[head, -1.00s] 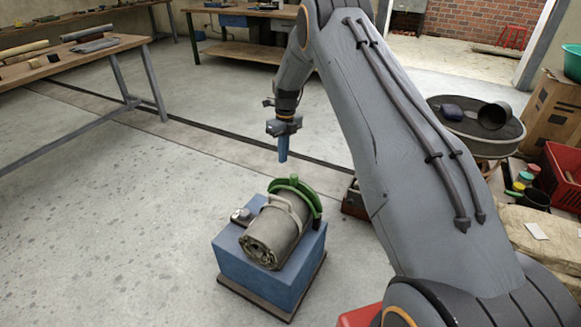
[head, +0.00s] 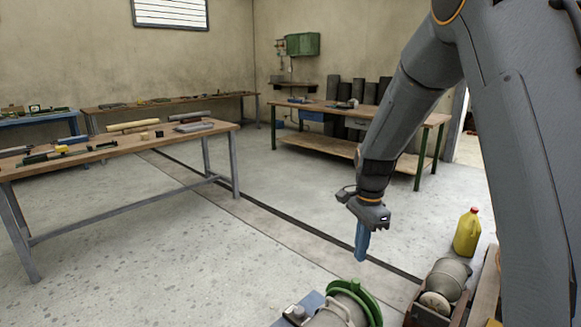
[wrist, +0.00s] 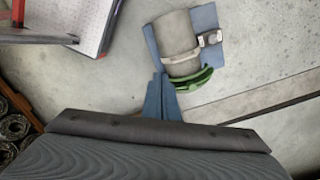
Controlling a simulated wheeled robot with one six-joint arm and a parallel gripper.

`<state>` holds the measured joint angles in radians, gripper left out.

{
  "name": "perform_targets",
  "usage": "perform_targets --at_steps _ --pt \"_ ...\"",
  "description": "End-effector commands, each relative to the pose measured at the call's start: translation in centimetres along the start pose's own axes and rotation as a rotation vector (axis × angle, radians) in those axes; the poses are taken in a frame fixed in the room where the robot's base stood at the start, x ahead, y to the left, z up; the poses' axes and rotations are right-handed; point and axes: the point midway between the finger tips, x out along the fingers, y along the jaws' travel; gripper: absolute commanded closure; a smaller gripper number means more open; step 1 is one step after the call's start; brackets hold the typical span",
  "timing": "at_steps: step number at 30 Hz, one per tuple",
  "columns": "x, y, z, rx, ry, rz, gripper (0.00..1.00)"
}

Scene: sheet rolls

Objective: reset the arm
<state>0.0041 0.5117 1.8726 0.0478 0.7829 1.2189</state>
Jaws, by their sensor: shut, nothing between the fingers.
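My gripper (head: 362,243) hangs from my arm with its blue fingers pointing down, shut and empty. It is above the floor, behind and above a blue stand whose top edge (head: 300,308) shows at the bottom of the head view. A grey sheet roll (wrist: 176,41) with a pale strap and a green curved piece (wrist: 193,80) lies on the blue stand in the wrist view. The shut fingertips (wrist: 160,76) appear close to the stand's corner there, with no visible grip on anything. In the head view most of the roll is cut off by the frame.
A wooden crate with a roll (head: 446,278) and a yellow jug (head: 467,233) stand right of my gripper. A long workbench (head: 100,153) with rolls is at left, and a green-legged bench (head: 350,118) stands behind. The floor between is clear.

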Motion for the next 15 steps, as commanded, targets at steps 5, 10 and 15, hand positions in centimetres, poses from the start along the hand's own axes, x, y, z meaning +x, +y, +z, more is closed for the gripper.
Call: perform_targets --at_steps 5,10,15 --pt "-3.3 8.2 2.7 -0.42 0.016 -0.004 1.0" --pt "-4.8 16.0 5.1 -0.812 0.029 -0.001 1.0" --pt "-5.1 21.9 7.0 -1.102 0.037 0.005 1.0"
